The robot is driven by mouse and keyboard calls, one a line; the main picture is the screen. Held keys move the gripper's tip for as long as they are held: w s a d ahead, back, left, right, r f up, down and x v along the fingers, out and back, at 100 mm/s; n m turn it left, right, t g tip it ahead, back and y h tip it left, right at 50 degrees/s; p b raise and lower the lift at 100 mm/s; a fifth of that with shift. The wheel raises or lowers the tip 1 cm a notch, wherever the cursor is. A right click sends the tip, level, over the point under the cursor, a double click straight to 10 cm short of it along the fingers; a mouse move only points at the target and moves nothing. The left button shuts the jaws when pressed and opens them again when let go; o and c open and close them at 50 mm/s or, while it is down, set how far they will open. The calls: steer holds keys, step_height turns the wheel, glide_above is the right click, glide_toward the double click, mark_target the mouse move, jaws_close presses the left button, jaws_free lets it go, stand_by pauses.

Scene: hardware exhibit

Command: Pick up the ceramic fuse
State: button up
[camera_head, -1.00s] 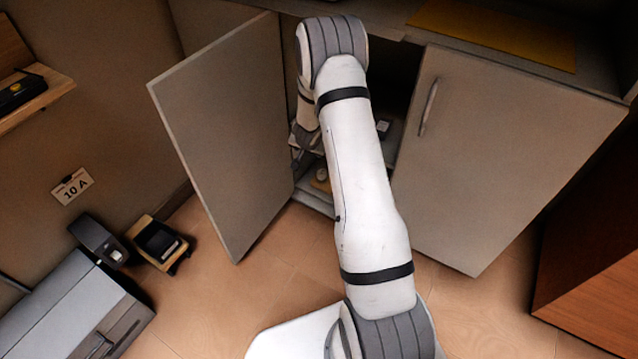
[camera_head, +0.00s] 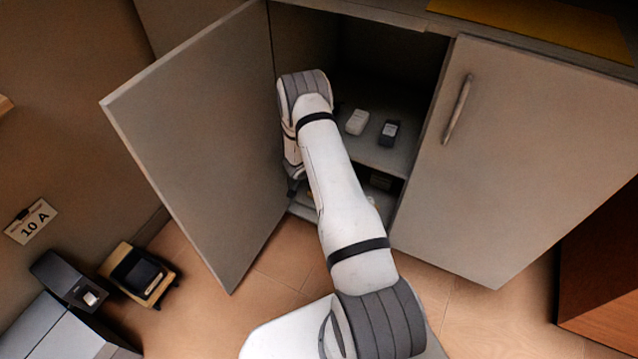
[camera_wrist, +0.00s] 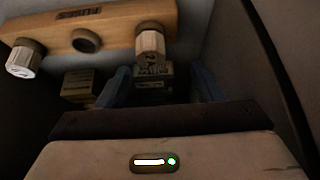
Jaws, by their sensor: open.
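In the wrist view a wooden block (camera_wrist: 110,25) marked with lettering that seems to read "FUSES" holds two white ribbed ceramic fuses. One ceramic fuse (camera_wrist: 150,44) is at the right end, the other ceramic fuse (camera_wrist: 23,59) at the left. A round dark hole between them looks empty. My gripper (camera_wrist: 161,84) is open, its two blue fingers apart and empty. The right-hand fuse appears above the gap between the fingers, apart from them. In the head view my arm reaches into the open cabinet, and the wooden block cannot be made out.
Two small boxes (camera_wrist: 78,86) (camera_wrist: 153,80) stand beyond the fingers. The cabinet's left door (camera_head: 195,150) is open beside my arm; the right door (camera_head: 500,160) is shut. A white item (camera_head: 357,122) and a dark item (camera_head: 389,132) lie on the upper shelf.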

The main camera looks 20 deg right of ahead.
steer(key=b+x, duration=0.1)
steer(key=x, duration=0.1)
steer(key=b+x, duration=0.1)
steer(key=s+b+x, duration=0.1)
steer(key=x, duration=0.1)
steer(key=shift+d+f, duration=0.35)
steer(key=shift+d, duration=0.1)
steer(key=shift+w+d+f, duration=0.25)
steer(key=shift+f, duration=0.05)
steer(key=shift+r, duration=0.1)
steer(key=shift+c, duration=0.2)
steer(key=c, duration=1)
